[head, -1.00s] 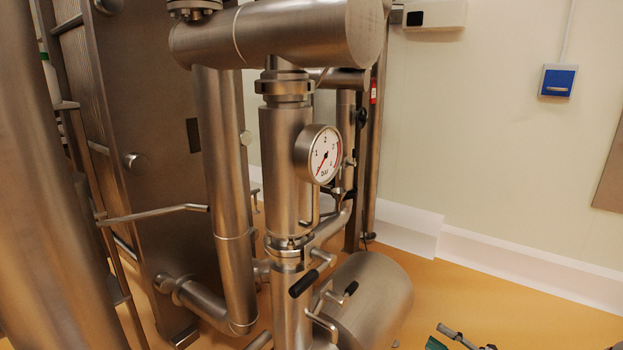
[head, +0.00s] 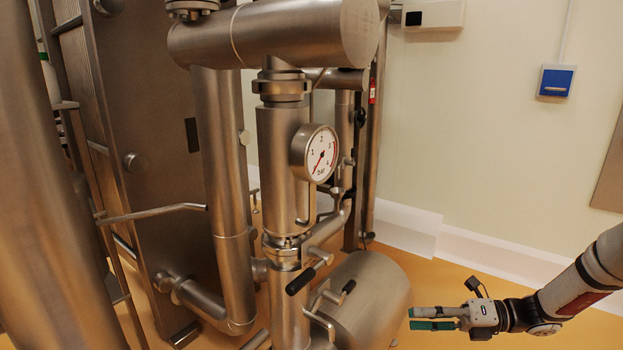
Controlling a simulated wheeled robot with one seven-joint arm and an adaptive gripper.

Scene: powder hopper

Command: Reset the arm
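My gripper (head: 412,319) is at the lower right of the head view, at the end of my arm, which comes in from the right edge. It points left, with two green-tipped fingers one above the other and a small gap between them. Nothing shows between the fingers. It appears just right of the round end of a horizontal steel cylinder (head: 365,297). I cannot tell whether it touches the cylinder, but a strip of floor shows near the fingertips.
Steel pipework fills the left and middle, with a pressure gauge (head: 321,154) and black-handled levers (head: 301,281). A large steel panel (head: 150,130) stands at left. A blue wall box (head: 556,81) hangs at the right. Orange floor (head: 440,282) and pale wall (head: 480,150) are clear at right.

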